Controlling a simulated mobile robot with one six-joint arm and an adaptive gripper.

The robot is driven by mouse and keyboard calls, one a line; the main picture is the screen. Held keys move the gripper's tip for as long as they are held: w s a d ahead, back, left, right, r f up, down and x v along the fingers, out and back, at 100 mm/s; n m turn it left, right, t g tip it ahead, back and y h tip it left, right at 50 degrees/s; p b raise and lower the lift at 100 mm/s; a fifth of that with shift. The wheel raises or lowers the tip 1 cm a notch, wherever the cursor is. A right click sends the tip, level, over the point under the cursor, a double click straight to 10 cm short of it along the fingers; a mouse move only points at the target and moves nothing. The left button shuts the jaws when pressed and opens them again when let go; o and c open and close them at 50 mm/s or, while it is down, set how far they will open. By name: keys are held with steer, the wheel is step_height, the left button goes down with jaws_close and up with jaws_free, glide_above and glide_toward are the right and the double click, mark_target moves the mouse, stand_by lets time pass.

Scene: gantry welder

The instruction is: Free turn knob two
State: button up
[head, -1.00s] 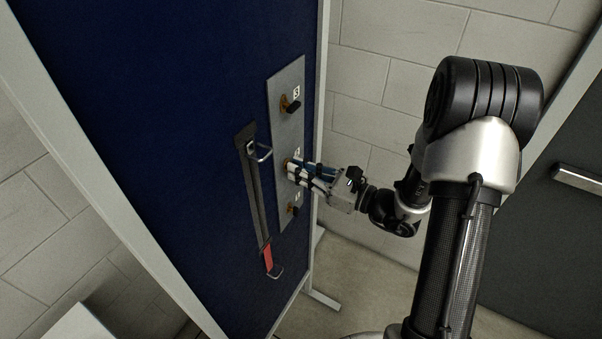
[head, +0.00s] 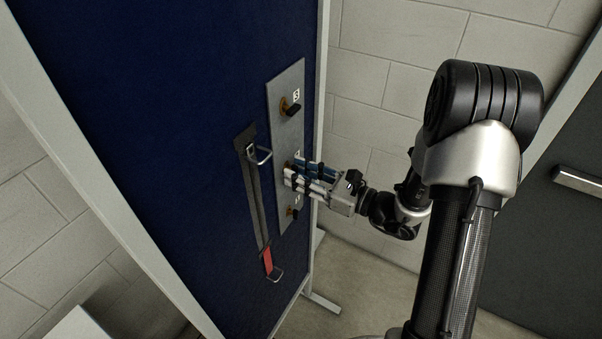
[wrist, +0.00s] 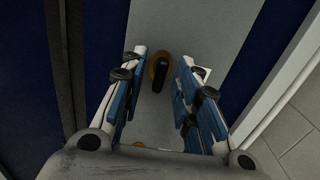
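A grey plate (head: 289,75) on the blue panel carries three black knobs on brass-coloured bases. The top knob (head: 291,108) is beside a label 3, and the bottom knob (head: 293,211) is below my gripper. The middle knob, knob two, is mostly hidden by my fingers in the head view. In the wrist view knob two (wrist: 160,77) stands between the fingertips, its black handle lengthwise in the picture. My gripper (head: 293,175) is open around it; it also shows in the wrist view (wrist: 158,80) with a gap on both sides. The label beside it is partly hidden.
A black strap (head: 258,205) with a red end and metal handles hangs on the blue panel (head: 180,130), left of the plate. The panel's pale frame edge (head: 322,90) is just right of the plate. A white brick wall (head: 390,60) stands behind.

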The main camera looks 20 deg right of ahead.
steer(key=v, duration=1.2)
